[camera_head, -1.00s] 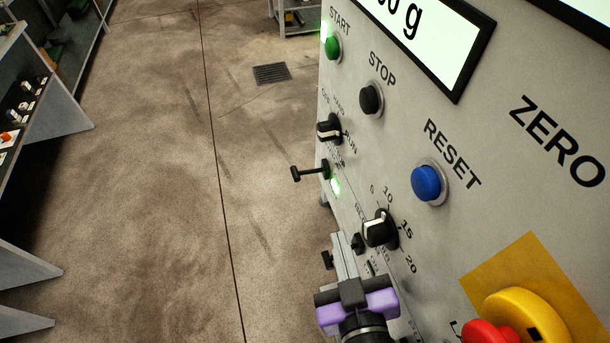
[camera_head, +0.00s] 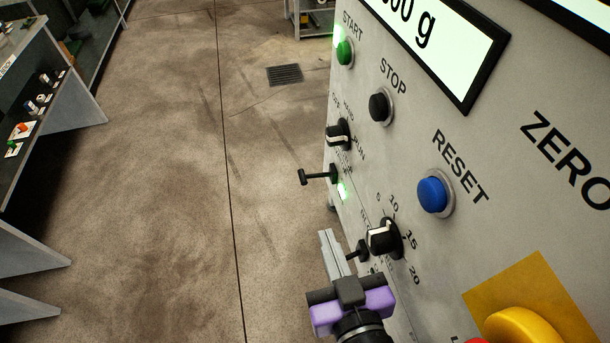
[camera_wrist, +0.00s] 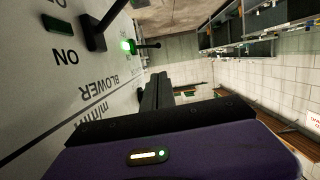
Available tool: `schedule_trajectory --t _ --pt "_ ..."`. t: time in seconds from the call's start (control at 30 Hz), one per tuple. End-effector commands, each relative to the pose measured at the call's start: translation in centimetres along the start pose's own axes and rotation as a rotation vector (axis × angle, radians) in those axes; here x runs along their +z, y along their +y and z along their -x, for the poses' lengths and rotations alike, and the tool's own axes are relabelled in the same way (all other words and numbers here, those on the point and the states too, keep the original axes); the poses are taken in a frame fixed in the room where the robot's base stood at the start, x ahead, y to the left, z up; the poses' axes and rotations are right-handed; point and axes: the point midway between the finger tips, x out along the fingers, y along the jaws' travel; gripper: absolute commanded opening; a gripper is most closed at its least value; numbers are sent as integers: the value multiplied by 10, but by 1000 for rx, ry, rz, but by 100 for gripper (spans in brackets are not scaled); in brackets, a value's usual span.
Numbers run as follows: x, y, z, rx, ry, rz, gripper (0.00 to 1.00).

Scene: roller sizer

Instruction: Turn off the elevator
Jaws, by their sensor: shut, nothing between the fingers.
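The grey control panel (camera_head: 480,130) fills the right of the head view. An upper lever switch (camera_head: 317,176) sticks out left from it, with a lit green lamp (camera_head: 342,191) below; both also show in the wrist view, lever (camera_wrist: 147,45) and lamp (camera_wrist: 125,46). A lower lever switch (camera_head: 361,249) is partly hidden by my gripper; in the wrist view a near black lever (camera_wrist: 95,32) stands beside a dark lamp (camera_wrist: 57,24), "ON" and "BLOWER". I cannot read an elevator label. My gripper (camera_head: 325,236) is shut and empty beside the lower lever; contact is unclear.
A bench (camera_head: 60,95) stands left. Floor between is clear.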

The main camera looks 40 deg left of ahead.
Motion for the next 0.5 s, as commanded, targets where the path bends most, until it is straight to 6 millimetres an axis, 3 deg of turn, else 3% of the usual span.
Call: schedule_trajectory --t 0.5 --pt "-1 0 -104 -1 0 3 0"
